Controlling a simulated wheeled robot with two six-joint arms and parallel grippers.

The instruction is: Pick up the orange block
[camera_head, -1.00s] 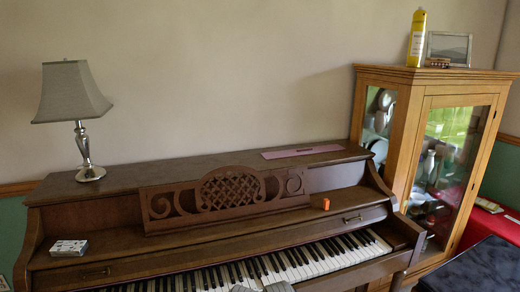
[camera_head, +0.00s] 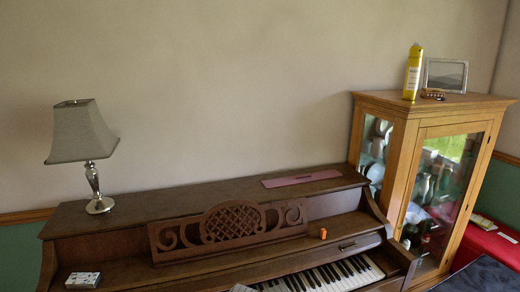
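The small orange block (camera_head: 323,233) stands on the wooden ledge of the piano (camera_head: 215,262), behind the keys and to the right of the carved music stand (camera_head: 228,230). Nothing touches the block.
A lamp (camera_head: 92,195) and a pink flat strip (camera_head: 301,179) are on the piano top. A small box (camera_head: 83,280) lies on the ledge's left end. A glass cabinet (camera_head: 435,130) stands close on the right, with a yellow bottle (camera_head: 412,72) on top.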

